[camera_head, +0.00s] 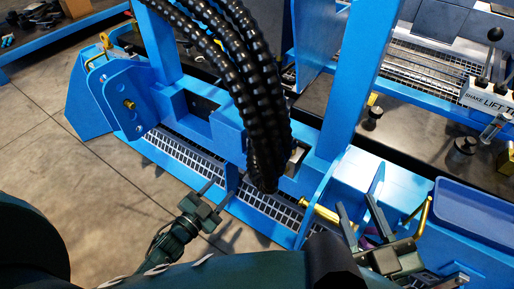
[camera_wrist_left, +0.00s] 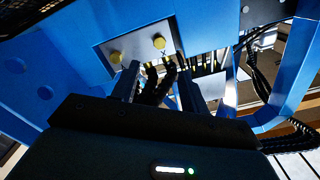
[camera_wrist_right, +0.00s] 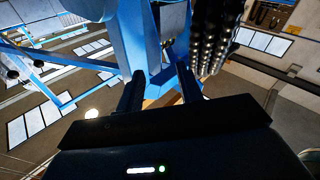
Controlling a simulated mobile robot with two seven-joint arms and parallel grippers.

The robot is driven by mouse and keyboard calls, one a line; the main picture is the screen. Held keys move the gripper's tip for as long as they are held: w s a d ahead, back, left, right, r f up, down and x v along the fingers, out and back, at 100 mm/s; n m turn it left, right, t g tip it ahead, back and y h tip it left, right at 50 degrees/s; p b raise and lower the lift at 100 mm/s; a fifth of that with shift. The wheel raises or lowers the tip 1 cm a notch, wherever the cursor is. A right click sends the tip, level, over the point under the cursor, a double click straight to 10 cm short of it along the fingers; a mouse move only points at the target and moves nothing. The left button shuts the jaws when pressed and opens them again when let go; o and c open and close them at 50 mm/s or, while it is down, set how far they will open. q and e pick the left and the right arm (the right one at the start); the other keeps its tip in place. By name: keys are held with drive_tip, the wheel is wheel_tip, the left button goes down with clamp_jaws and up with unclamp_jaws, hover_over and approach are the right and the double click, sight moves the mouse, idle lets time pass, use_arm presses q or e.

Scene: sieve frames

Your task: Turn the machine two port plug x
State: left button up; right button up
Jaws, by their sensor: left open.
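In the left wrist view, a light panel on the blue machine (camera_wrist_left: 80,45) carries two yellow round plugs. One plug (camera_wrist_left: 159,43) sits above a mark that looks like an X; the other plug (camera_wrist_left: 115,57) is lower left. My left gripper (camera_wrist_left: 160,78) is open below them, with dark hose-like shapes and brass fittings showing between its fingers; it appears apart from both plugs. In the head view, my left gripper (camera_head: 214,192) is beside the machine's front grating, and the panel is not visible. My right gripper (camera_head: 356,204) is open and appears empty at the machine's right part; its fingers also show in the right wrist view (camera_wrist_right: 161,88).
Thick black hoses (camera_head: 255,90) hang over the machine's middle. A brass-coloured cylinder (camera_head: 320,211) lies left of my right gripper. A blue tray (camera_head: 475,205) is at right. A lever box labelled "SHAKE LIFT" (camera_head: 485,97) stands behind. Floor at left is clear.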

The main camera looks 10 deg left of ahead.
use_arm(q)
drive_tip(key=b+x, duration=0.4)
drive_tip(key=x, duration=0.9)
use_arm(e)
drive_tip(key=shift+w+a+m+y, duration=0.2)
drive_tip(key=shift+a+m+y, duration=0.1)
drive_tip(key=shift+a+m, duration=0.1)
use_arm(q)
drive_tip(key=shift+w, duration=0.1)
drive_tip(key=shift+c, duration=0.6)
clamp_jaws()
use_arm(e)
drive_tip(key=shift+t, duration=0.3)
